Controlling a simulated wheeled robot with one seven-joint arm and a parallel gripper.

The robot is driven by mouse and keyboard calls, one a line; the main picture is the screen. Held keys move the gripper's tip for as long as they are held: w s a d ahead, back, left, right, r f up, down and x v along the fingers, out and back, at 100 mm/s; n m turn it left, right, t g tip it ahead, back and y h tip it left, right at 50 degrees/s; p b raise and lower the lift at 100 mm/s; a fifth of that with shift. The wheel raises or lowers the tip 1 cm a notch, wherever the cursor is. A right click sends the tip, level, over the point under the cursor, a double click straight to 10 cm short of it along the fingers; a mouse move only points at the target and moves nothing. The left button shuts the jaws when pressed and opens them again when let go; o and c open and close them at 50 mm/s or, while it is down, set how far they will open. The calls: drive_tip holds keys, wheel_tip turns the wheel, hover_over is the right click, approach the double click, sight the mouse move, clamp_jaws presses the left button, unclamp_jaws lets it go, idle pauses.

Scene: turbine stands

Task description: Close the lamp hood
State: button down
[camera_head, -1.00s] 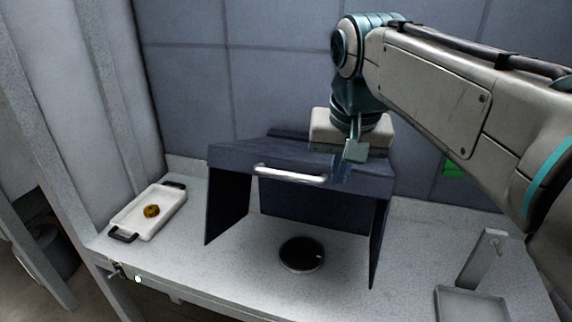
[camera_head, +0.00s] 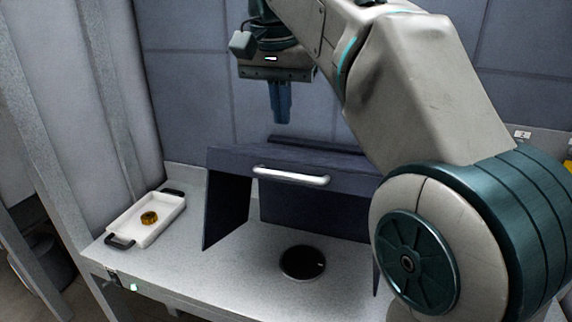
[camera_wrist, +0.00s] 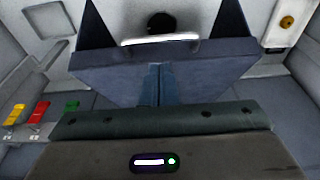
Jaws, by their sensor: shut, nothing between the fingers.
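The lamp hood (camera_head: 230,160) is a dark blue box-like cover on the bench, with a white bar handle (camera_head: 291,176) along its front top edge. Its front is open, and a round black disc (camera_head: 303,262) shows on the bench at its front. In the wrist view the hood (camera_wrist: 215,68) and its handle (camera_wrist: 160,39) lie ahead of my gripper. My gripper (camera_head: 281,118) is shut and empty, pointing down above the hood's rear top, apart from the handle. Its blue fingers also show in the wrist view (camera_wrist: 158,88). My arm hides the hood's right side in the head view.
A white tray (camera_head: 165,215) with dark handles holds a small brass-coloured piece (camera_head: 149,218) at the left of the bench. Yellow, red and green items (camera_wrist: 40,111) show at the left in the wrist view. A panelled wall (camera_head: 190,90) stands behind the hood.

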sight(287, 174)
drive_tip(key=f, duration=0.3)
drive_tip(key=w+f, duration=0.1)
drive_tip(key=f, duration=0.3)
drive_tip(key=w+f, duration=0.1)
drive_tip(key=f, duration=0.3)
drive_tip(key=shift+d+f, duration=0.2)
drive_tip(key=shift+d, duration=0.2)
